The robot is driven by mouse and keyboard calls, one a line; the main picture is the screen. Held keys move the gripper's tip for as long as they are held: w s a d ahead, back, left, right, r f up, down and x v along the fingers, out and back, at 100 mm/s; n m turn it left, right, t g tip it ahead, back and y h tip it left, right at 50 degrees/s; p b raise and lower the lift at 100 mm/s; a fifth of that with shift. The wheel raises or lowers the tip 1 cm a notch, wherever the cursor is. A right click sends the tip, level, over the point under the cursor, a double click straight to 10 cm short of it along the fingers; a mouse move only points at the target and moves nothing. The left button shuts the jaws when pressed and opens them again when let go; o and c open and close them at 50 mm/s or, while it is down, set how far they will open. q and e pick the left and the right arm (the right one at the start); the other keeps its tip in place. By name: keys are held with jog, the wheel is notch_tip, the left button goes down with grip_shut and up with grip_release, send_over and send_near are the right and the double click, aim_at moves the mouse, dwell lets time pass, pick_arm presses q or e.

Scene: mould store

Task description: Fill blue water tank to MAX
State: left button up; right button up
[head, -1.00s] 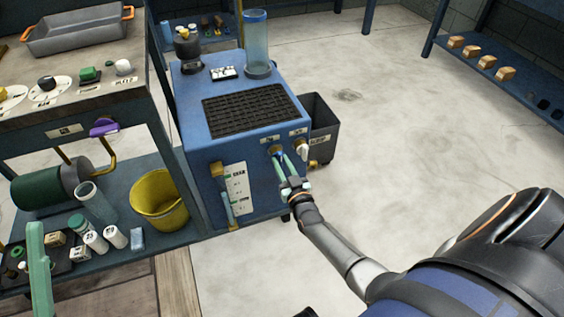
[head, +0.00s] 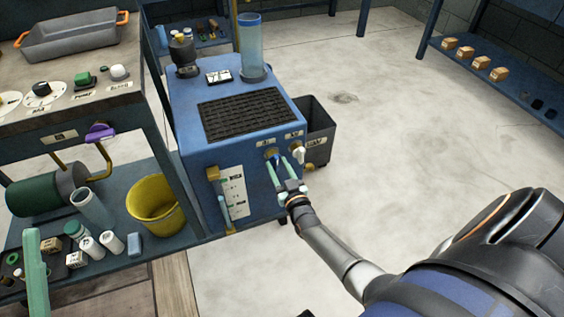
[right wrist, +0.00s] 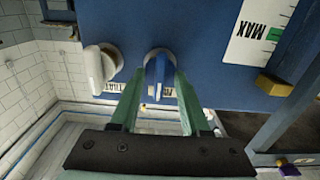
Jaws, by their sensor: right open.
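The blue water tank (head: 200,130) is a boxy blue cabinet with a dark grille on top. Its front has a white gauge plate (head: 237,185) beside a sight tube (head: 223,208); the level is too small to read. The right wrist view shows the word MAX on the plate (right wrist: 262,32). A blue knob (right wrist: 157,70) and a white knob (right wrist: 101,66) sit on the front. My right gripper (head: 277,166) is open, its green fingers on either side of the blue knob; contact is unclear. One green finger of my left gripper (head: 36,265) shows at the lower left.
A clear cylinder (head: 250,48) and a dark jar (head: 184,56) stand on the tank. A dark bin (head: 322,125) is at its right. The shelf at left holds a yellow bucket (head: 157,203) and several bottles. The floor to the right is clear.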

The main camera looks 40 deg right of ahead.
jog(key=shift+s, duration=0.25)
pick_arm(q)
jog(key=w+f+n+g+y+p, duration=0.1)
jog(key=w+f+n+g+y, duration=0.1)
jog(key=f, duration=0.7)
jog(key=w+a+f+n+g+y+p, duration=0.1)
jog(key=w+f+n+g+y+p, duration=0.1)
jog(key=f+y, duration=0.4)
notch_tip(320, 180, down, 4)
jog(key=w+n+g, duration=0.1)
jog(key=n+g, duration=0.1)
jog(key=shift+a+n+p, duration=0.3)
pick_arm(e)
jog(key=v, duration=1.2)
jog(key=shift+a, duration=0.1)
